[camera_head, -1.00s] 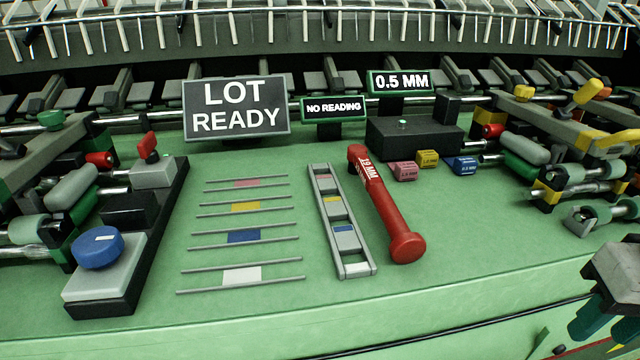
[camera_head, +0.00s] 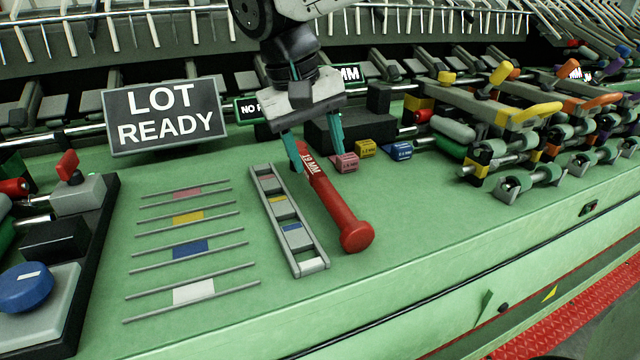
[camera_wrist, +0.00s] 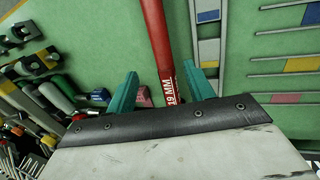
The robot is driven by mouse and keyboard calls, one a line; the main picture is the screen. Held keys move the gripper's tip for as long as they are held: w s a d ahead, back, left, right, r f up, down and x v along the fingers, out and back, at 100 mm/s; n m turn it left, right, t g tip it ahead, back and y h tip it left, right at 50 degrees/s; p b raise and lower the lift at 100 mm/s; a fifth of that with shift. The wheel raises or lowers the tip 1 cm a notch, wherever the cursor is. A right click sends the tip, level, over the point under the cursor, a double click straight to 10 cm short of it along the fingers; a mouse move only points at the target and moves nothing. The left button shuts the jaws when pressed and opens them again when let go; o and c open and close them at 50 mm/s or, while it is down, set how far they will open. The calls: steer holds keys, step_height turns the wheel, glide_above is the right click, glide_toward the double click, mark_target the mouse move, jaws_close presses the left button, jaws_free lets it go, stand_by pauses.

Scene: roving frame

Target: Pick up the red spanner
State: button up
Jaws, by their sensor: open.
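The red spanner (camera_head: 334,204) lies on the green bench top, marked "19 MM" near its far end, with a round red knob at its near end. My gripper (camera_head: 316,156) is above the spanner's far end, with its two teal fingers apart. In the wrist view the red spanner (camera_wrist: 158,50) runs up between the two fingers of my gripper (camera_wrist: 158,88). The spanner's far end is hidden behind the gripper body there. I cannot tell whether the fingers touch it.
A grey slotted rack (camera_head: 287,225) lies just left of the spanner. Pink (camera_head: 346,162), yellow (camera_head: 365,149) and blue (camera_head: 398,151) blocks sit to its right. The "LOT READY" sign (camera_head: 165,115) stands behind. Bare bench lies in front of the spanner.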

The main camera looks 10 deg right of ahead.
mark_target(325, 186)
steer(key=x, duration=0.7)
steer(key=shift+s+a+f, duration=0.15)
steer(key=shift+f, duration=0.2)
steer(key=shift+c, duration=0.3)
jaws_close()
steer(key=shift+r, duration=0.1)
